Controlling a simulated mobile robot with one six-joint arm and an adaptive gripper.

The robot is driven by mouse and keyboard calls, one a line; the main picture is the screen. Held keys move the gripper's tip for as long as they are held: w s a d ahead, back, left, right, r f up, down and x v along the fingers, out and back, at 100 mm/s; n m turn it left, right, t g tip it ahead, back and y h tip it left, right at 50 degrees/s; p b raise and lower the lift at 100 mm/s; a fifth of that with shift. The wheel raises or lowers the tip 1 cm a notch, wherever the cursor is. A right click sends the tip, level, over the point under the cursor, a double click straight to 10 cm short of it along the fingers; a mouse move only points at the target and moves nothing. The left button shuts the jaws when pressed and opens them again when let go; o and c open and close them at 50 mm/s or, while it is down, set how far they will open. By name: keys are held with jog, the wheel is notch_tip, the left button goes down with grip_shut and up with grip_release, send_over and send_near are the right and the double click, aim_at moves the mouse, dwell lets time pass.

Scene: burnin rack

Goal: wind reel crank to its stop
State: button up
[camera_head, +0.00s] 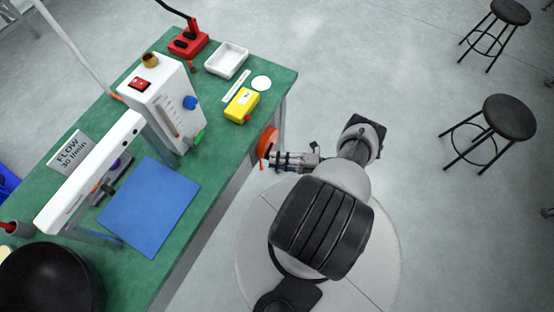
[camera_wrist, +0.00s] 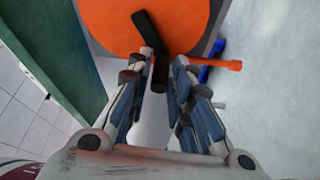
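The orange reel (camera_head: 268,142) is mounted at the bench's right side in the head view. It fills the top of the wrist view as a large orange disc (camera_wrist: 105,22). A black crank arm (camera_wrist: 147,32) crosses its face and carries a dark handle (camera_wrist: 160,72) that points toward the wrist camera. My gripper (camera_head: 277,161) is at the reel's face. In the wrist view, my gripper's fingers (camera_wrist: 161,66) stand on both sides of the handle, apart, with narrow gaps visible; any contact is hard to make out. An orange peg (camera_wrist: 222,64) sticks out beside the reel.
The green bench (camera_head: 222,130) carries a yellow box (camera_head: 241,105), a white tray (camera_head: 227,60), a white flow unit (camera_head: 160,105) and a blue mat (camera_head: 150,205). A blue part (camera_wrist: 209,70) sits behind the peg. Two black stools (camera_head: 510,117) stand on open floor at right.

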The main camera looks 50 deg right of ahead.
jog(key=shift+o, duration=1.2)
notch_tip(320, 180, up, 9)
jog(key=shift+d+r, duration=0.1)
jog(key=shift+r, duration=0.5)
jog(key=shift+f, duration=0.1)
jog(key=s+d+f, duration=0.1)
jog(key=s+f, duration=0.2)
jog(key=s, duration=0.6)
jog(key=s+d+f, duration=0.1)
jog(key=s+f, duration=0.3)
jog(key=s, duration=0.5)
jog(key=shift+s+d+f, duration=0.2)
jog(key=shift+s+d, duration=0.05)
jog(key=shift+d, duration=0.1)
dwell(0.5)
